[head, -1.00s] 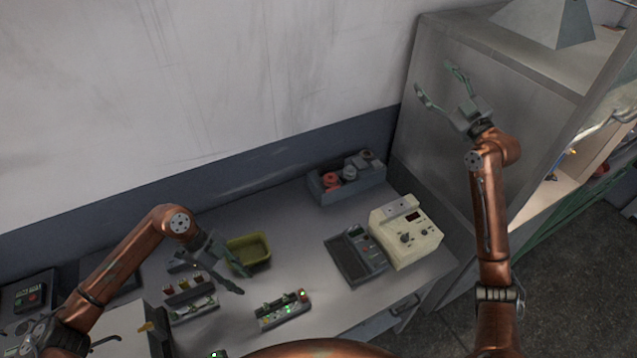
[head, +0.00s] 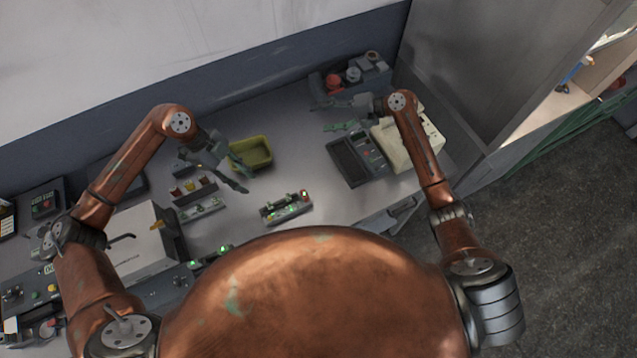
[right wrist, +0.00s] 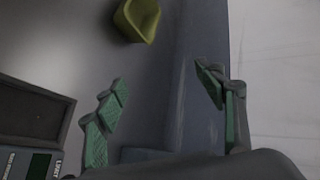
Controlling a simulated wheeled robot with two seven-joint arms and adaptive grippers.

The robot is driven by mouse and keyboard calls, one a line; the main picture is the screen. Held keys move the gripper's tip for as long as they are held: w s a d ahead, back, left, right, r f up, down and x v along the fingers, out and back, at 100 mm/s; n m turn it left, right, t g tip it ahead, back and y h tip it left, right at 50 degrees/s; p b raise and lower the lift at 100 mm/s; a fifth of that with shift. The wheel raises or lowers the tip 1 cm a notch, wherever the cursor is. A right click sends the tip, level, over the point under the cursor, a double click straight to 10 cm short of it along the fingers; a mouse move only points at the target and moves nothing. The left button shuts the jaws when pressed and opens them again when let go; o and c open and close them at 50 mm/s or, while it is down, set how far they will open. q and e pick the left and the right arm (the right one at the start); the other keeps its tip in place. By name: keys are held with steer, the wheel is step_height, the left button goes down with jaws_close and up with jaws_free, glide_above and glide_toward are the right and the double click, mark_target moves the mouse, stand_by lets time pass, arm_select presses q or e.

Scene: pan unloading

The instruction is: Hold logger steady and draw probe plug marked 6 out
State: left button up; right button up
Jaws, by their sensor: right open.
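A small grey device with green lights and a red light (head: 287,207), which looks like the logger, lies on the bench near its front edge. Short plugs seem to stand along its top; their numbers are too small to read. My left gripper (head: 238,182) is above the bench, left of this device and apart from it; its finger gap is unclear. My right gripper (head: 330,116) is open and empty over the back right of the bench, behind the device. Its two green-padded fingers (right wrist: 163,85) stand wide apart in the right wrist view.
A yellow-green bin (head: 252,153) stands behind the device and also shows in the right wrist view (right wrist: 140,18). A dark keypad unit (head: 357,160) and a cream instrument (head: 425,150) sit right. A grey box (head: 378,68) with round items stands at the back. A small rack (head: 195,190) stands left.

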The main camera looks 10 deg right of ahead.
steer(key=s+a+f+m+g, duration=0.3)
steer(key=s+f+m+g, duration=0.25)
steer(key=s+f, duration=0.45)
steer(key=m+g, duration=0.3)
steer(key=m, duration=0.2)
glide_toward(299, 200)
steer(key=shift+s+a+f+n+y, duration=0.15)
steer(key=shift+s+a+f, duration=0.1)
steer(key=shift+a+f, duration=0.2)
steer(key=shift+s+a+f+n+y, duration=0.15)
steer(key=shift+s+a+f, duration=0.1)
steer(key=shift+a+f, duration=0.2)
steer(key=shift+x, duration=3.8)
steer(key=shift+c, duration=0.5)
